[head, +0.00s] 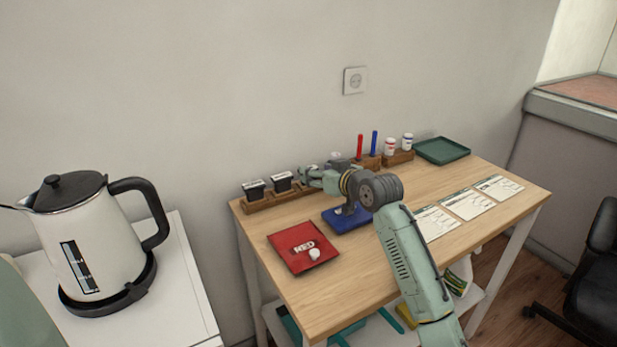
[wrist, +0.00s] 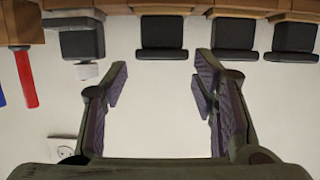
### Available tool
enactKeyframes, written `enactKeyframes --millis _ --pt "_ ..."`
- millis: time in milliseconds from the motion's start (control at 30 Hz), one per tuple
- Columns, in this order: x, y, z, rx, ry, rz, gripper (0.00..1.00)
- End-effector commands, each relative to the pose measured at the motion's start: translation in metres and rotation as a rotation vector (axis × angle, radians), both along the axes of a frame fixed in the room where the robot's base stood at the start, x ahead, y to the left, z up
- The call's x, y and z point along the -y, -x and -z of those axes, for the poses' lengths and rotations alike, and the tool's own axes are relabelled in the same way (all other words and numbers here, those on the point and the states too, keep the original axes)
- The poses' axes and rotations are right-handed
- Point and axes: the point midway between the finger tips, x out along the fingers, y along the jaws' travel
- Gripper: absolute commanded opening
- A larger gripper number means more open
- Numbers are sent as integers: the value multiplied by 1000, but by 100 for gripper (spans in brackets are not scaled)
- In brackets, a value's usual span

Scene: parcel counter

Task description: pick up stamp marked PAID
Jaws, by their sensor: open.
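Black stamps stand in a wooden rack (head: 290,197) at the back of the table. In the wrist view my gripper (wrist: 160,82) is open and empty. One stamp (wrist: 162,34) is ahead, lined up with the gap between the fingers, with other stamps (wrist: 235,38) beside it.
A red tray (head: 290,233) with a small white item and a blue tray (head: 340,222) lie in front. Red and blue pens (head: 360,146), small bottles (head: 390,147) and a green tray (head: 442,150) are further right. Printed sheets (head: 468,204) lie at right. A kettle (head: 90,240) stands left.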

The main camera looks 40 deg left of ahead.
Motion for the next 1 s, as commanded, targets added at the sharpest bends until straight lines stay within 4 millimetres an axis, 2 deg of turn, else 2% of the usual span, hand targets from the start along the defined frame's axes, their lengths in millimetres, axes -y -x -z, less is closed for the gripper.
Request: enactKeyframes --millis 133,400,700,1000 --pt "-10 -4 2 1 1 1 53" --pt "-44 -16 15 1 2 -1 53" --pt "-49 -19 19 2 0 1 53" --pt "-49 -19 19 2 -1 1 34"
